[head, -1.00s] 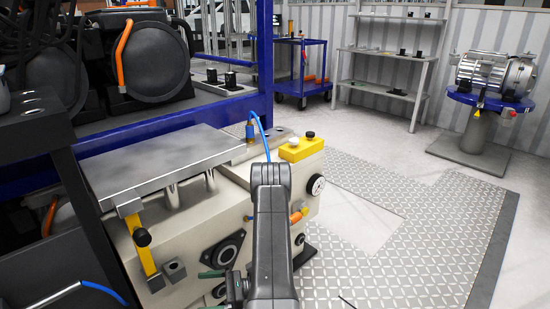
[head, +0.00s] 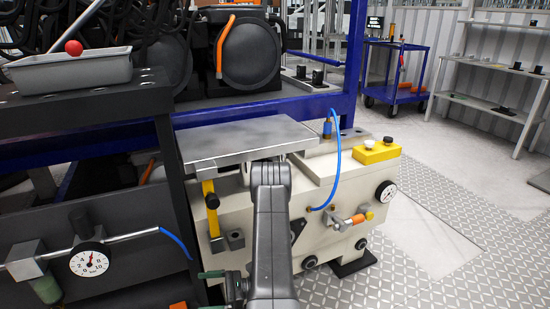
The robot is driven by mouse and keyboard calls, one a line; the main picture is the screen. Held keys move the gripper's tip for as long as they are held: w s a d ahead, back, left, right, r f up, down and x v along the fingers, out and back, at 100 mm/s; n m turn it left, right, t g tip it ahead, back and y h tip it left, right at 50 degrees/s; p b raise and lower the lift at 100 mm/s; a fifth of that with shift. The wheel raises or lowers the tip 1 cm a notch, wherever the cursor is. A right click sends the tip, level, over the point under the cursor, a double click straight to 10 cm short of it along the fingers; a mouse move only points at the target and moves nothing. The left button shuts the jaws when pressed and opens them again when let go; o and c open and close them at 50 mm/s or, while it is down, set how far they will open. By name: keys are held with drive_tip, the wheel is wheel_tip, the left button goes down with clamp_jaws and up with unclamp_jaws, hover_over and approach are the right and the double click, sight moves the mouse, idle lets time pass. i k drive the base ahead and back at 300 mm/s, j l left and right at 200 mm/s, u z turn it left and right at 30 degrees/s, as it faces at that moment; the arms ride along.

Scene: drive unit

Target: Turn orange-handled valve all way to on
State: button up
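The orange-handled valve (head: 357,219) is on the front of the cream machine unit, right of centre, by the lower end of a blue hose. Its orange grip points up to the right, with an orange-yellow end piece beside it. My arm rises in the middle of the picture, left of the valve and apart from it. My gripper (head: 206,291) shows partly at the bottom edge, left of my arm. Its two greenish fingers point left with a gap between them, and it looks empty.
The cream unit carries a steel plate (head: 245,140), a yellow button box (head: 377,152) and a round gauge (head: 386,191). A dark bench with a grey tray (head: 70,73) and a pressure gauge (head: 90,260) stands left. Patterned floor (head: 420,265) is free at right.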

sight(340, 225)
drive_tip(key=l+u, duration=0.1)
drive_tip(key=u, duration=0.55)
drive_tip(key=i+l+u, duration=0.1)
drive_tip(key=u, duration=0.3)
drive_tip(key=l+u, duration=0.2)
drive_tip(key=u, duration=0.25)
drive_tip(key=l+u, duration=0.2)
drive_tip(key=u, duration=0.2)
drive_tip(key=i, duration=0.05)
